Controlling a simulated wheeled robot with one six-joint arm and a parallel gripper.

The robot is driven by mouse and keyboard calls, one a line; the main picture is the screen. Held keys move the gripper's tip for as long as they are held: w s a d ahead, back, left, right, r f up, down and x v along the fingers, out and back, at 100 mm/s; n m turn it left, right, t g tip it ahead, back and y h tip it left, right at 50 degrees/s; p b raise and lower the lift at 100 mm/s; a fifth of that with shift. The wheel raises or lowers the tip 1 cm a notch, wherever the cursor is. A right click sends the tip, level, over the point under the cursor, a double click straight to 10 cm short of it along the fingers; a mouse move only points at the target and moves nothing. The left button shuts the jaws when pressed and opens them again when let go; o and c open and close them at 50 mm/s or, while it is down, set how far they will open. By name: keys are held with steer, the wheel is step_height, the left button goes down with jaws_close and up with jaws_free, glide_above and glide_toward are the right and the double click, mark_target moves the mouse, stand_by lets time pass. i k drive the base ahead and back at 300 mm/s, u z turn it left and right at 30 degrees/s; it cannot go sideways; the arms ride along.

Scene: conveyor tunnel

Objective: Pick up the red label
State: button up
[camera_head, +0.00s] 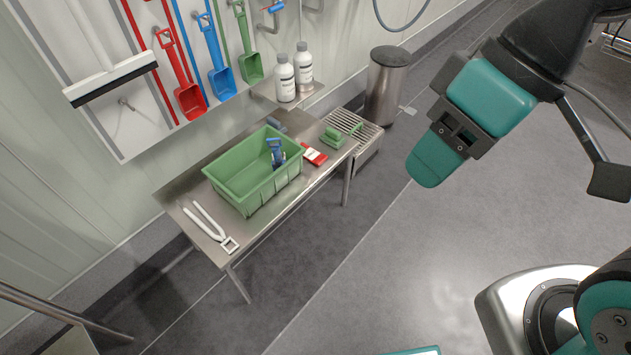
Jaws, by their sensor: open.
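The red label (312,153) is a small red, flat piece with a white patch. It lies on the steel table (256,228) just right of the green crate, near the table's right end. My gripper (432,165) is in the upper right, dark with teal parts. It hangs in the air well to the right of the table, apart from the label. It is open, and I see nothing held in it. The fingers show only in part from this angle.
A green crate (243,207) with a blue item (275,152) stands mid-table. A green brush-like object (334,138) sits beside the label, white tongs (211,226) at the left. Bottles (285,80) stand on a shelf behind. A bin (385,85) stands beyond.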

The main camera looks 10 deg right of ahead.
mark_target(317, 158)
steer(key=u, duration=0.1)
steer(key=k, duration=0.45)
steer(key=z, duration=0.9)
steer(key=i, duration=1.45)
steer(key=u, duration=1)
steer(key=i, duration=0.6)
steer(key=u, duration=0.6)
